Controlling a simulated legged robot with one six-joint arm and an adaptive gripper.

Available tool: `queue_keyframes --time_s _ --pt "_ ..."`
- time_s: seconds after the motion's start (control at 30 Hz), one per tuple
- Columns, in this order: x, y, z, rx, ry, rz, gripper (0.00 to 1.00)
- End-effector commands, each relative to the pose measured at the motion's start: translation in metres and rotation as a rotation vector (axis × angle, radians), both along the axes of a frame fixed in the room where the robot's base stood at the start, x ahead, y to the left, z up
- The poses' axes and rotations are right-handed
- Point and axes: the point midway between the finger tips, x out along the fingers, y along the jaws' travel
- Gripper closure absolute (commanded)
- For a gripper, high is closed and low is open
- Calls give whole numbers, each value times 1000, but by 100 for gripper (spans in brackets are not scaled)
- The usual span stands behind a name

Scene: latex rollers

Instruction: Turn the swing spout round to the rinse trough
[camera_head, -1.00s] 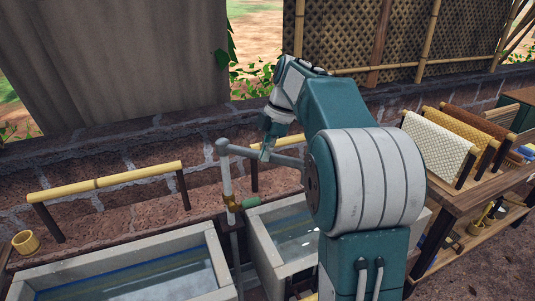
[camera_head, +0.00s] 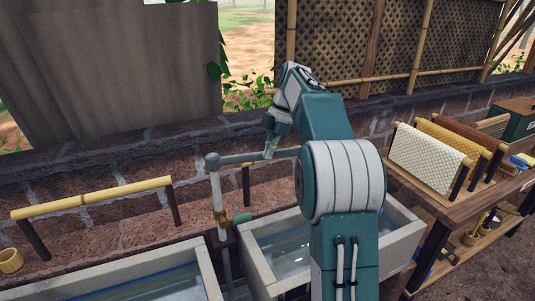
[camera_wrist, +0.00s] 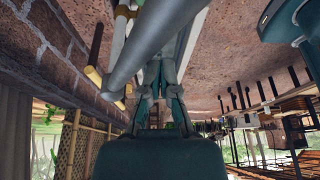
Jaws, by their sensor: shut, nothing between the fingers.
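The swing spout (camera_head: 240,159) is a grey pipe on an upright standpipe (camera_head: 217,195) with a brass fitting and green handle. It points right, along the back of the right-hand trough (camera_head: 258,262); its far end is hidden behind my arm. A left-hand trough (camera_head: 208,275) stands on the other side of the standpipe. I cannot tell which is the rinse trough. My gripper (camera_head: 269,152) points down at the spout, shut and empty. In the wrist view the spout (camera_wrist: 150,42) crosses close beside my gripper's fingers (camera_wrist: 163,70); I cannot tell whether they touch.
A stone wall (camera_head: 110,150) runs behind the troughs. A bamboo rail (camera_head: 92,198) stands at the back left, with a yellow cup (camera_head: 11,261) beside it. A wooden table (camera_head: 425,205) with draped latex sheets (camera_head: 425,158) is on the right.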

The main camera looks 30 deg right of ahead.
Motion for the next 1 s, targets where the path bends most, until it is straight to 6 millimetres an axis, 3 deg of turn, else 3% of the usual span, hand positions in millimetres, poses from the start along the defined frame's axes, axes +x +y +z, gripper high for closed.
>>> queue_keyframes --time_s 0.47,1.0 --pt "1 -10 -2 -10 -3 -12 100" --pt "2 -20 63 -9 -5 -4 100"
